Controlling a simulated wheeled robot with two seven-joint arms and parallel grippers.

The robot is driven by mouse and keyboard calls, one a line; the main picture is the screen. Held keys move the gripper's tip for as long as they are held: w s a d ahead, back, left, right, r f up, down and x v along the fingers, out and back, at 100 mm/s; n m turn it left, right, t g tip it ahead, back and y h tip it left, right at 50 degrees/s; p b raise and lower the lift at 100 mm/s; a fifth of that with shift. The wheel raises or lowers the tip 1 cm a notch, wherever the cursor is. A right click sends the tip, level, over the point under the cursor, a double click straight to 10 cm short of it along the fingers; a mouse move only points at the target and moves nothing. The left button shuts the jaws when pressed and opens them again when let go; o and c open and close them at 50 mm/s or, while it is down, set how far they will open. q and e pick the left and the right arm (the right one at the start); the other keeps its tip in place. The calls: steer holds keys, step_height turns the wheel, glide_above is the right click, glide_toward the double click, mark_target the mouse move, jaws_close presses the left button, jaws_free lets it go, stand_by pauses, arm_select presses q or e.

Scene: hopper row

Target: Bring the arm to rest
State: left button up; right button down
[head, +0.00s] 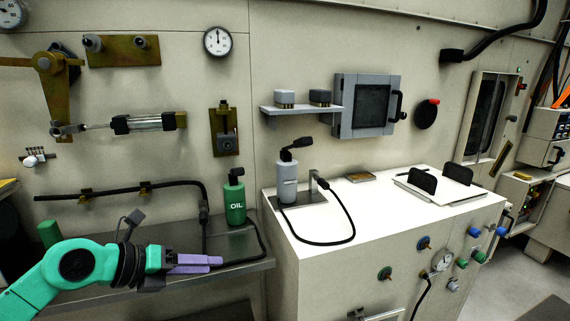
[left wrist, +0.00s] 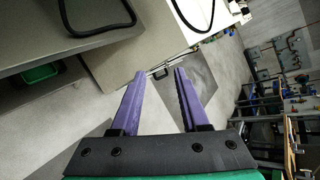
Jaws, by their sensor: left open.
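My left arm is green and comes in from the lower left in the head view. Its gripper (head: 217,261) has purple fingers, points right, and is in front of the grey shelf below the green oil can. In the left wrist view the two purple fingers (left wrist: 159,72) stand apart with nothing between them, over the floor. My right gripper does not show in either view.
A grey shelf (head: 135,285) runs behind the left gripper. A green oil can (head: 235,204) stands on it, near a black hose. A white cabinet (head: 345,255) stands to the right, with a grey bottle (head: 287,184) on top.

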arm_select(q)
steer(key=d+r+n+t+h, duration=0.5)
steer(key=d+r, duration=0.1)
steer(key=r, duration=0.1)
steer(key=w+a+f+n+t+y, duration=0.25)
steer(key=a+n+t+y, duration=0.6)
steer(key=n, duration=0.75)
steer(key=s+a+f+n+g+y, duration=0.1)
steer(key=a+f+n+g+y, duration=0.25)
steer(key=f, duration=0.35)
steer(key=s+a+f+n+g+y, duration=0.2)
steer(key=a+f+n+g+y, duration=0.15)
steer(key=f+n, duration=0.2)
steer(key=s+d+f+n+g+h, duration=0.25)
steer(key=s+f+g, duration=0.85)
steer(key=s+f, duration=0.7)
step_height(320, 180, down, 18)
steer(key=s+g+p, duration=0.1)
steer(key=s+p, duration=0.2)
steer(key=p, duration=0.2)
steer(key=s+a+f+p, duration=0.1)
steer(key=s+f, duration=0.4)
steer(key=s, duration=0.3)
steer(key=s+a+f+g+p, duration=0.1)
steer(key=s+f+p, duration=0.1)
steer(key=s+f, duration=0.4)
steer(key=shift+s+a+f+y, duration=0.2)
steer(key=shift+s+y, duration=0.1)
steer(key=shift+s, duration=0.85)
